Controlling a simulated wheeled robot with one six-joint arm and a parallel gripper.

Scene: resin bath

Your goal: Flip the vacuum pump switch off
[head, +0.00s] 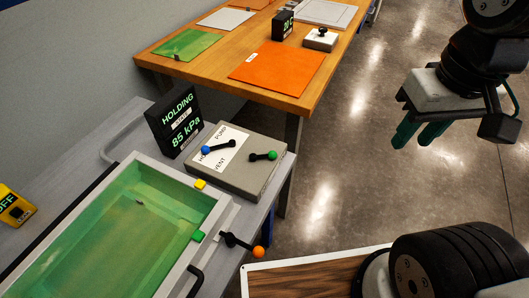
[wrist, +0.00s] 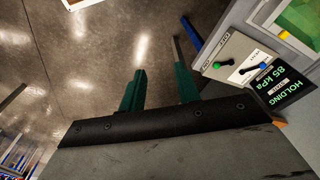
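A grey control box (head: 262,178) stands on the grey bench, with a white label reading PUMP and VENT. It carries a black lever with a blue knob (head: 205,150) and a black lever with a green knob (head: 272,155). The box (wrist: 226,50) also shows at the right of the wrist view, with its green knob (wrist: 216,65) and blue knob (wrist: 266,64). Which lever is the pump switch is hard to tell. My gripper (head: 416,142) is open and empty, over the floor to the right of the box and apart from it. It also shows in the wrist view (wrist: 160,80).
A black display (head: 175,120) reads HOLDING, 85 kPa. A green bath (head: 120,230) lies in front, with an orange-knobbed lever (head: 258,252) at its right. A yellow unit (head: 14,206) reads OFF. A wooden table (head: 215,68) stands behind. Floor is clear below my gripper.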

